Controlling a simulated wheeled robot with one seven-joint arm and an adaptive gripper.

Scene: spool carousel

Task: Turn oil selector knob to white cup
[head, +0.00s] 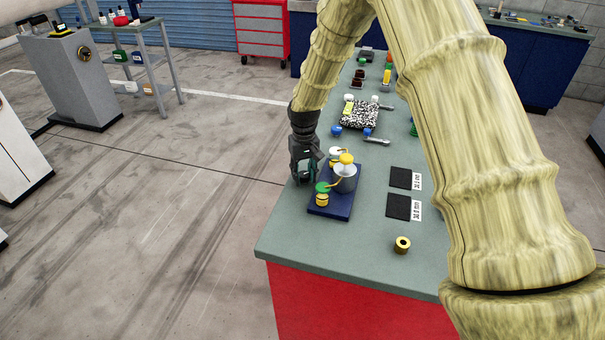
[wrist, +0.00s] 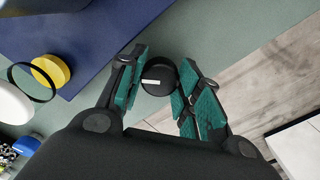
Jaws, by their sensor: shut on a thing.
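The oil selector stands on a blue base (head: 330,207) near the table's left edge. It has a grey pot (head: 346,180) with a yellow top (head: 347,158). A white cup (head: 335,152) is on its far side and a green cup (head: 322,187) on its near side, each with a yellow part. The wrist view shows a round black knob (wrist: 160,85) with a short white mark beside the blue base. My gripper (wrist: 160,88) has its teal pads on either side of the knob, shut on it. In the head view my gripper (head: 303,170) hides the knob.
Two black squares with labels (head: 400,178) and a brass ring (head: 402,244) lie to the right on the table. A speckled block (head: 359,114) and small coloured parts are farther back. Floor (head: 180,200) is open to the left.

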